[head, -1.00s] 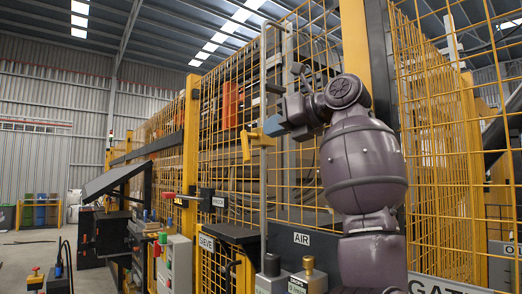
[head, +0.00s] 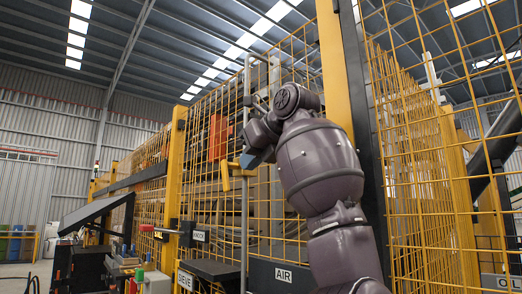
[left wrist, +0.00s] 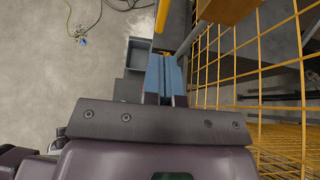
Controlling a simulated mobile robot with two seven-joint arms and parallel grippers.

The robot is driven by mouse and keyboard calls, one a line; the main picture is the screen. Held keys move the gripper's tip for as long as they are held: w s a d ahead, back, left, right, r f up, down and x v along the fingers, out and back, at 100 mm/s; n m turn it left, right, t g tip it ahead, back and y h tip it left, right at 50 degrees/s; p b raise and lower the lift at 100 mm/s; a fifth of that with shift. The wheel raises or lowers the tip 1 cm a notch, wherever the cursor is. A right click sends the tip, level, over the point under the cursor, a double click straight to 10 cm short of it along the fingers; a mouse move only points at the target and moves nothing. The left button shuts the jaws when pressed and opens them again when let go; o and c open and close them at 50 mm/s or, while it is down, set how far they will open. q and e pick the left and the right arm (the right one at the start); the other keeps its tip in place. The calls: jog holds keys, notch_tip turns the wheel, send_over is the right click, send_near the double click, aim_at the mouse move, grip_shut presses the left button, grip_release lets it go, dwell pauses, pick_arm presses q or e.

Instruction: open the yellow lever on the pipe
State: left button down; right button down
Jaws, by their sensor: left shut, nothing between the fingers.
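The yellow lever (head: 225,177) sits on the thin grey vertical pipe (head: 244,215) in front of the mesh fence in the head view. The lever's bar runs roughly level, and its left end bends downward. My left gripper (head: 249,160), with blue fingers, is shut and empty beside the lever's right part, at the pipe. Whether it touches the lever I cannot tell. In the left wrist view its fingers (left wrist: 166,72) are together, with the grey pipe (left wrist: 190,40) just beyond them to the right. My right gripper is not in view.
A yellow mesh fence (head: 292,185) with a thick yellow post (head: 334,70) stands close behind and beside my arm. An "AIR" sign (head: 284,275) is low at the pipe's right. Bare floor (left wrist: 50,90) shows at left in the left wrist view.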

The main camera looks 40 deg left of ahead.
aim_at(228, 180)
pick_arm(q)
jog(key=x, duration=0.5)
jog(key=shift+a+r, duration=0.25)
jog(key=shift+w+a+f, duration=0.1)
jog(key=shift+w+a, duration=0.05)
jog(key=shift+a, duration=0.45)
jog(key=shift+a, duration=0.1)
